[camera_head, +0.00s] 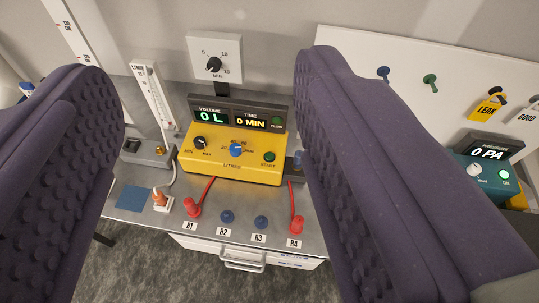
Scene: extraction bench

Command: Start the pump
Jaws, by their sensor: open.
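The pump (225,170) is a yellow box on the grey bench between my fingers in the picture. Its dark top panel reads "0 L" and "0 MIN", with a green round flow light (277,122). The front has a black knob (200,142) on the left, a blue knob (236,149) in the middle and a green button (269,157) labelled START on the right. My gripper (205,70) is open and empty, its purple fingers wide apart at both sides of the view. Neither finger visibly touches the pump.
A timer dial (214,64) rises behind. A flowmeter (153,100) stands left. A teal pressure meter (487,172) reads "0 PA" at right.

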